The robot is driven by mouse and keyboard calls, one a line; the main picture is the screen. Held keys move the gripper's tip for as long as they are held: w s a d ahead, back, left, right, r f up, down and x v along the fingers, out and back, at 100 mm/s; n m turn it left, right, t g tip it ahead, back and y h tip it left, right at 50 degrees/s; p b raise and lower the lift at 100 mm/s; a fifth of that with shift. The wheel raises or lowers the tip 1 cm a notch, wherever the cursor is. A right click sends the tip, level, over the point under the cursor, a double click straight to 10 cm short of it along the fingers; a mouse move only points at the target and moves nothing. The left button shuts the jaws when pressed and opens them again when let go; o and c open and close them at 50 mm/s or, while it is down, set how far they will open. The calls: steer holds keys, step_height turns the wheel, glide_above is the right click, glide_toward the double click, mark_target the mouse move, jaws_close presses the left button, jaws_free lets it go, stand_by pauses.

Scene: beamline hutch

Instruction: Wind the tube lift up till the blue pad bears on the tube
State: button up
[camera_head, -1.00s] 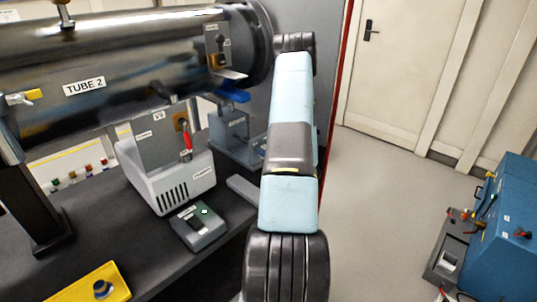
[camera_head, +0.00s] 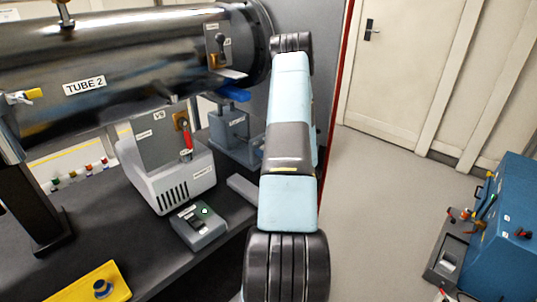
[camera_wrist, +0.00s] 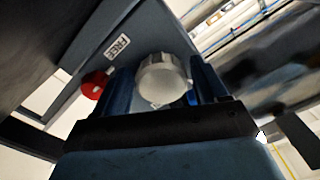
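The tube (camera_head: 150,75) is a big dark glossy cylinder labelled TUBE 2 at the upper left of the head view. The blue pad (camera_head: 235,94) sits just under its right end, on top of the grey tube lift (camera_head: 229,128); whether pad and tube touch is not clear. My arm reaches past the lift's right side and hides my gripper in the head view. In the wrist view my gripper (camera_wrist: 163,92) has its blue fingers on either side of a silver round knob (camera_wrist: 163,76). Whether they press on it is not clear.
A red knob (camera_wrist: 95,84) and a FREE label (camera_wrist: 117,46) are beside the silver knob. A white box (camera_head: 178,188) with a grey V9 panel and a small grey control box (camera_head: 198,226) stand on the dark bench. Open floor lies right of my arm, before a blue cabinet (camera_head: 500,225).

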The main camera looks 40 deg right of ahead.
steer(key=shift+o, duration=0.7)
steer(key=s, duration=0.9)
steer(key=s+d, duration=0.1)
steer(key=s, duration=0.3)
steer(key=shift+s, duration=0.4)
steer(key=shift+d, duration=0.1)
